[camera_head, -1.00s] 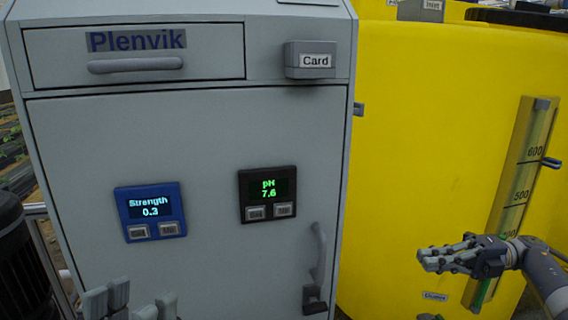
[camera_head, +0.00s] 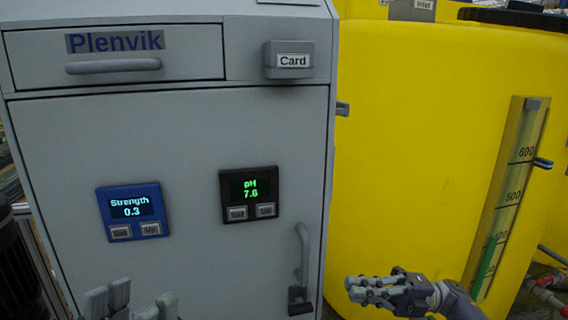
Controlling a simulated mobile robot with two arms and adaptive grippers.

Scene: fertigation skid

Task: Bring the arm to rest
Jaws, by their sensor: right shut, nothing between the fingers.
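My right gripper (camera_head: 372,290) is at the lower right, in front of the yellow tank, with its fingers shut and empty. It points left, a short way right of the cabinet door handle and apart from it. My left gripper (camera_head: 130,302) shows only partly at the bottom edge, in front of the grey cabinet (camera_head: 180,270). Its grey finger parts stand up with a gap between them, and the rest is cut off by the frame.
The cabinet carries a blue Strength panel (camera_head: 134,211) reading 0.3 and a black pH panel (camera_head: 250,194). It also has a card box (camera_head: 288,60), a drawer handle (camera_head: 113,66) and a door handle (camera_head: 303,255). The yellow tank (camera_head: 420,150) has a level gauge (camera_head: 507,195).

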